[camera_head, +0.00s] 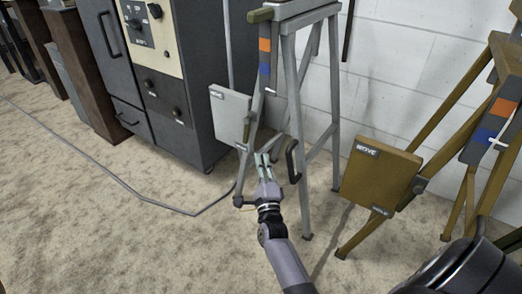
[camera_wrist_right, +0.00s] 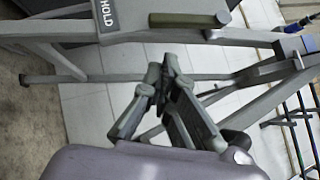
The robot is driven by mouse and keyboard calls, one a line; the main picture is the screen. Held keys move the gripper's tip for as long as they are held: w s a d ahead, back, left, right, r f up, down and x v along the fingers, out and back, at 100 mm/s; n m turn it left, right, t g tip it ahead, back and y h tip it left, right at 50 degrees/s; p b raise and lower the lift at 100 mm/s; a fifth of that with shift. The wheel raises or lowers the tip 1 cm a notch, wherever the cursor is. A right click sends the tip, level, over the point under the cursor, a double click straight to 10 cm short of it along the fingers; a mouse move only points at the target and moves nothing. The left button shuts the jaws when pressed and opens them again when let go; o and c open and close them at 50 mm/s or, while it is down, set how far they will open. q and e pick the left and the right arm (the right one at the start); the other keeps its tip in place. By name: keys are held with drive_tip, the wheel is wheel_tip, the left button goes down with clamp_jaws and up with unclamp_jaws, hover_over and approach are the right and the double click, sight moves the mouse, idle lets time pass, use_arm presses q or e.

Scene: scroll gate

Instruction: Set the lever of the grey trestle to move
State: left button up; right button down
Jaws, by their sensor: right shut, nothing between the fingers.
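The grey trestle (camera_head: 290,55) stands in the middle of the head view, with orange and blue patches on a front leg. A grey plate (camera_head: 231,112) is fixed at its left side. In the wrist view a plate edge reads HOLD (camera_wrist_right: 110,14), and an olive bar (camera_wrist_right: 190,20) beside it may be the lever grip; its setting I cannot tell. My right gripper (camera_head: 263,157) is in front of the trestle, below and right of the plate. Its fingers (camera_wrist_right: 162,88) are shut and empty, apart from the olive bar. My left gripper is not in view.
A brown trestle (camera_head: 375,175) with a MOVE plate stands at right. A dark cabinet (camera_head: 190,60) is behind at left. A black loop handle (camera_head: 292,160) is right of my gripper. A cable (camera_head: 150,200) lies on the carpet; the carpet at lower left is clear.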

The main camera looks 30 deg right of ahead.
drive_tip(key=p+v, duration=0.2)
drive_tip(key=v, duration=0.4)
drive_tip(key=shift+s, duration=0.4)
